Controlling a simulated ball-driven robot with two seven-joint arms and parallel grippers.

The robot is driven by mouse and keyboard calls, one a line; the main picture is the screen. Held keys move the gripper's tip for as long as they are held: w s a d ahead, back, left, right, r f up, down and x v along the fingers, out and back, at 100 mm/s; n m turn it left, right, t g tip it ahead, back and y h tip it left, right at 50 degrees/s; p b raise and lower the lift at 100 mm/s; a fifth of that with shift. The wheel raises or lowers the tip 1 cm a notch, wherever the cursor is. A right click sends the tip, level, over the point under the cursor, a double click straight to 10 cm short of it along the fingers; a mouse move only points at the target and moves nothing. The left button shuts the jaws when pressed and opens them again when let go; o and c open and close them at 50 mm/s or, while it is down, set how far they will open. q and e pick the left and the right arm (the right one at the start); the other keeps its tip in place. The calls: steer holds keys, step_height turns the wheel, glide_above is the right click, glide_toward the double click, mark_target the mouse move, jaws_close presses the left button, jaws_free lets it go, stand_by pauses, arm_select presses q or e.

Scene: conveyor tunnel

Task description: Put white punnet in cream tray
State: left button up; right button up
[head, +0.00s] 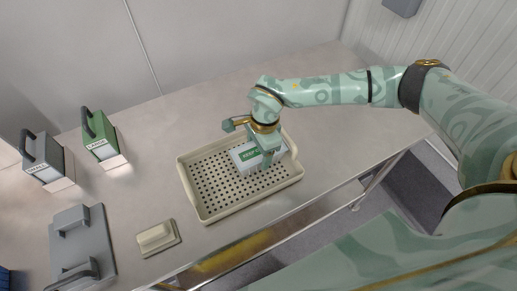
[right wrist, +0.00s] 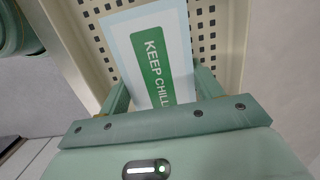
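The white punnet (head: 243,155) has a green label that reads KEEP CHILL in the right wrist view (right wrist: 152,50). It is inside the rim of the cream tray (head: 215,215), over its right part. The tray has a perforated floor and lies on the grey bench. My right gripper (head: 268,157) comes down over the punnet. In the right wrist view its fingers (right wrist: 162,92) lie against both sides of the punnet, shut on it. Whether the punnet's underside touches the tray floor is hidden. My left gripper is in neither view.
A green case marked LARGE (head: 99,137) and a grey case (head: 46,160) stand at the left. A grey plate with handles (head: 80,245) and a small cream block (head: 156,238) lie nearer the front edge. The bench behind the tray is clear.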

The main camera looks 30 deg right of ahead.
steer(key=o, duration=0.4)
steer(key=r+p, duration=0.1)
steer(key=r, duration=0.3)
steer(key=d+r+p, duration=0.1)
steer(key=r, duration=0.3)
steer(key=r+p, duration=0.1)
steer(key=r, duration=0.3)
steer(key=shift+d+r, duration=0.1)
steer(key=shift+d, duration=0.1)
